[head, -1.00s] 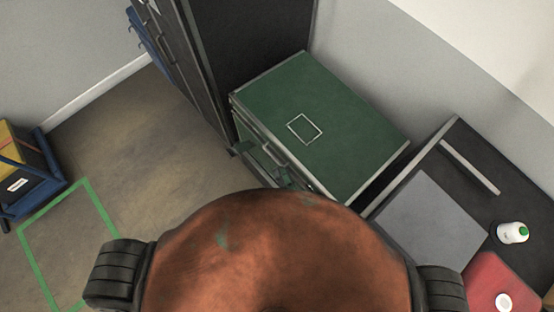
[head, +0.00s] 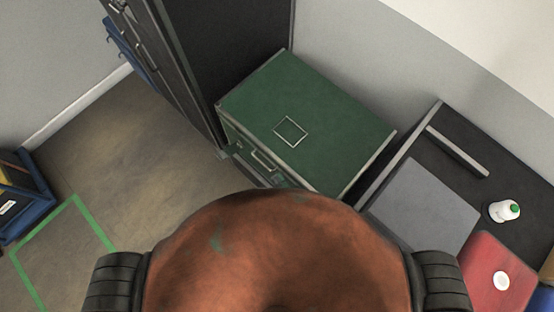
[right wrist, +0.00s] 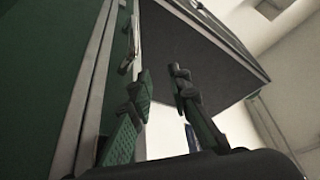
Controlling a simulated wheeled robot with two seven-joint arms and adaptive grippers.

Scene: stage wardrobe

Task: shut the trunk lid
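The green trunk (head: 262,170) stands beside the tall dark case, its front toward the lower left. Its lid (head: 320,105), with pale metal edges and a white rectangle outline on top, lies down over the body and looks shut or nearly so. Metal fittings show on the front. My right gripper (head: 285,180) is low at the trunk's front, mostly hidden by my own rounded body. In the right wrist view the gripper (right wrist: 162,92) has its two fingers apart with nothing between them, close beside the pale trunk edges (right wrist: 88,95). My left gripper is out of view.
A tall dark case (head: 225,50) stands directly behind and left of the trunk. A dark table (head: 480,140) at the right holds a grey panel (head: 425,205), a white bottle (head: 504,211) and a red item (head: 495,270). Open floor with a green taped outline (head: 90,215) is at left.

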